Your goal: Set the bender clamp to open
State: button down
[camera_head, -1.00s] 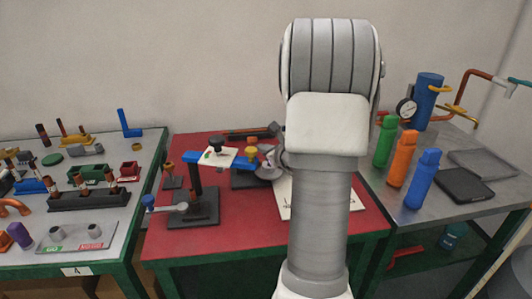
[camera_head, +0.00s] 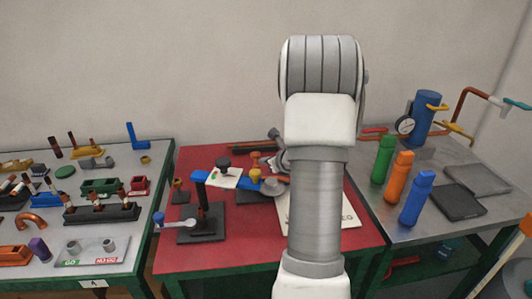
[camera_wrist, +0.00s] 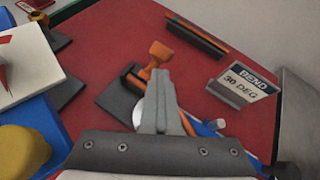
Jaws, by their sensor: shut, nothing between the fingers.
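The bender seems to be the device on a dark base (camera_wrist: 116,104) in the wrist view, with a round silver part beside my fingers. An orange upright handle (camera_wrist: 158,52) stands on it, which may be the clamp; I cannot tell its setting. My gripper (camera_wrist: 158,74) is shut and empty, its fingertips just below the handle in the picture; contact is unclear. An orange rod partly shows behind the fingers.
A "BEND 30 DEG" sign (camera_wrist: 243,85) stands right of my gripper. A dark rack (camera_wrist: 197,37) lies behind. Green, orange and blue bottles (camera_head: 418,198) stand on the right table.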

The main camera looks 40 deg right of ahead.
aim_at(258, 154)
jog(key=shift+w+d+r+g+y+p, duration=0.1)
jog(key=shift+w+r+g+y+p, duration=0.6)
jog(key=shift+p, duration=3.15)
jog(key=p, duration=0.2)
jog(key=w+g+p, duration=0.1)
jog(key=p, duration=0.1)
jog(key=shift+w+d+r+m+g+p, duration=0.2)
jog(key=shift+d+m+g+p, duration=0.1)
jog(key=shift+m+p, duration=0.1)
jog(key=w+d+p, duration=0.1)
jog(key=w+d, duration=0.1)
jog(key=w, duration=0.1)
jog(key=shift+d+p, duration=0.2)
jog(key=shift+p, duration=0.2)
jog(key=shift+r, duration=0.1)
jog(key=shift+d, duration=0.1)
